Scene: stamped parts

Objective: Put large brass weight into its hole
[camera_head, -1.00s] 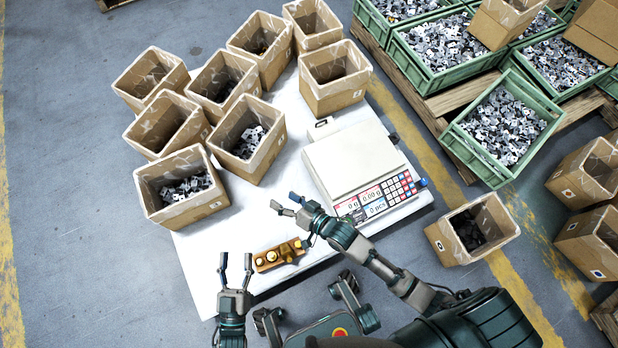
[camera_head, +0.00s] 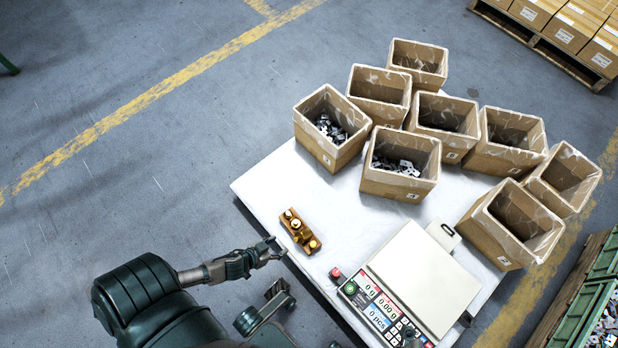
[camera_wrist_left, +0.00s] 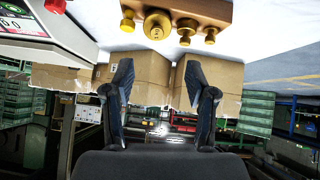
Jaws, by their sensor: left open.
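A wooden weight block (camera_head: 291,226) with several brass weights lies on the white table near its left front edge. In the left wrist view the block (camera_wrist_left: 225,10) is at the top, with the weights pointing downward in the picture. The widest one there, seemingly the large brass weight (camera_wrist_left: 157,24), is near the middle. I cannot tell whether it sits in a hole. My left gripper (camera_head: 277,248) is just left of and below the block in the head view, apart from it. Its two fingers (camera_wrist_left: 159,78) are spread and empty in the left wrist view.
A counting scale (camera_head: 420,275) with a keypad stands right of the block. Several cardboard boxes, one of them a box of metal parts (camera_head: 318,150), fill the table's far and right sides. The white table top (camera_head: 275,180) is clear around the block.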

